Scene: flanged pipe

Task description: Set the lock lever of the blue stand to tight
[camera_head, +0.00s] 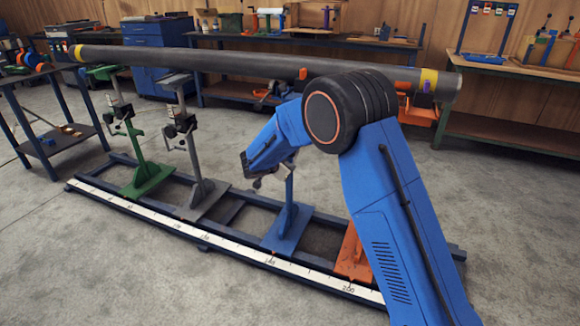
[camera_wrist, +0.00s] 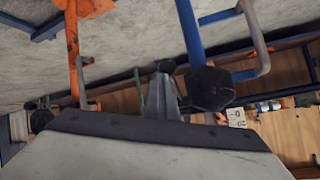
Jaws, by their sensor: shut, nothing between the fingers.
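The blue stand (camera_head: 287,228) stands on the dark floor frame, between a grey and an orange stand. My arm hides much of its upper part in the head view. In the wrist view its blue post (camera_wrist: 190,30) runs down to a dark knob-like part (camera_wrist: 210,88), with a grey bent bar (camera_wrist: 262,45) beside it. I cannot tell which part is the lock lever or how it is set. My gripper (camera_head: 256,182) is just left of the blue post in the head view, shut and empty. Its fingers (camera_wrist: 165,70) show left of the dark part in the wrist view.
A long grey pipe (camera_head: 200,57) spans above the stands. The green stand (camera_head: 145,178) and grey stand (camera_head: 203,195) are to the left. The orange stand (camera_head: 353,255) is close on the right. A white scale (camera_head: 180,228) runs along the frame's front. Open floor lies in front.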

